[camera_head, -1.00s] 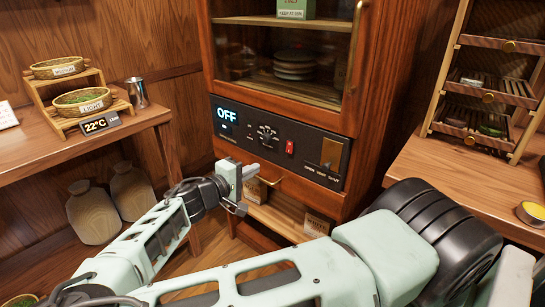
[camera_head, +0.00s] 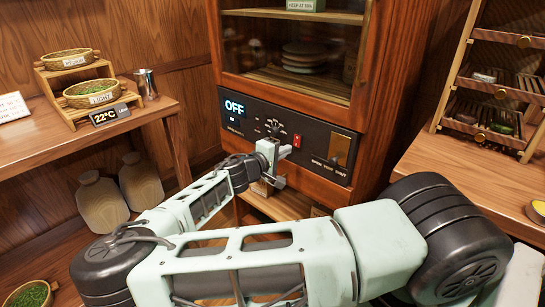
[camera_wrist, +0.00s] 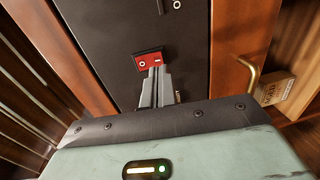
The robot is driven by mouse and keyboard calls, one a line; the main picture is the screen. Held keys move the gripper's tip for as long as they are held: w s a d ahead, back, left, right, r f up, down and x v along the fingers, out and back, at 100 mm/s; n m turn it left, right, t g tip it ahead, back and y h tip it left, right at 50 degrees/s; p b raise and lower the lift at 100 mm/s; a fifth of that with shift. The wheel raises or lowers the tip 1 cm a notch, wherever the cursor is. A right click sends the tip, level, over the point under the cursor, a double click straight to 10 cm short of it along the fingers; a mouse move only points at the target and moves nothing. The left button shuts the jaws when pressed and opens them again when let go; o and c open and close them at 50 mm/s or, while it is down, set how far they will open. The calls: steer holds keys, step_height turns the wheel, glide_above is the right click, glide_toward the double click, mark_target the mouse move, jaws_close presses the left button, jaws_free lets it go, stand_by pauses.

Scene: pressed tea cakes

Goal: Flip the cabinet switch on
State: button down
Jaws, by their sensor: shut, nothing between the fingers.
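The cabinet (camera_head: 370,70) has a black control panel (camera_head: 318,150) below its glass door. A lit display (camera_head: 234,106) at the panel's left reads OFF. A small red rocker switch (camera_head: 297,142) sits right of the panel's middle; it also shows in the wrist view (camera_wrist: 142,62), with a circle mark at one end and a dash at the other. My gripper (camera_head: 285,152) is in front of the panel, just below and left of the switch in the head view. In the wrist view its fingers (camera_wrist: 156,72) are shut and empty, tips at the dash end. I cannot tell whether they touch.
A brass handle (camera_wrist: 251,78) shows in the wrist view. Side counters stand left (camera_head: 90,140) and right (camera_head: 460,175).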

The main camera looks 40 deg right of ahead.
mark_target(296, 145)
steer(key=shift+w+d+f, duration=0.1)
steer(key=shift+d, duration=0.6)
steer(key=shift+w+d+f, duration=0.1)
steer(key=shift+d, duration=0.6)
steer(key=shift+d+b, duration=0.2)
steer(key=shift+b, duration=0.15)
